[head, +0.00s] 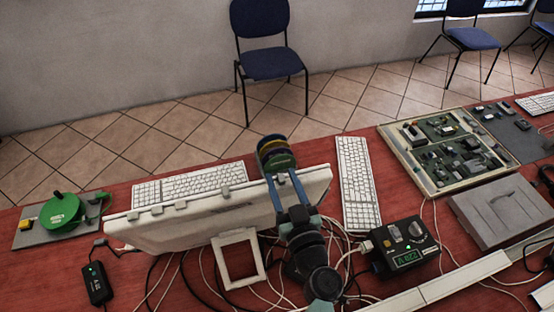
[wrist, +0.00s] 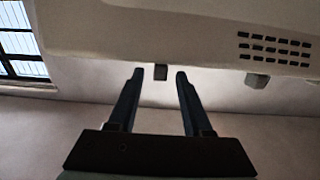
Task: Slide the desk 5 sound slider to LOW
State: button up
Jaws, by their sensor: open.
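A white flat casing like a monitor (head: 190,228) stands on the red desk, with several small grey knobs along its top edge. My gripper (head: 280,177) reaches over the right part of this edge with its two blue fingers apart. In the wrist view, my gripper (wrist: 159,76) is open, and a small dark knob (wrist: 160,72) on the casing (wrist: 150,25) shows between the fingertips, with gaps on both sides. A second grey knob (wrist: 257,80) sits to the right, below a dark vent grid. I see no LOW label and cannot tell which knob is the sound slider.
A stack of coloured discs (head: 275,151) shows just beyond the fingertips. Keyboards (head: 190,187) (head: 358,180) lie behind and right of the casing. Loose cables, a black box (head: 408,245) and a white frame (head: 239,258) crowd the front. A green round device (head: 61,213) is at left.

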jog(key=shift+p+x, duration=0.4)
jog(key=shift+x, duration=1.9)
jog(key=shift+c, duration=0.3)
grip_shut()
jog(key=shift+d, duration=0.1)
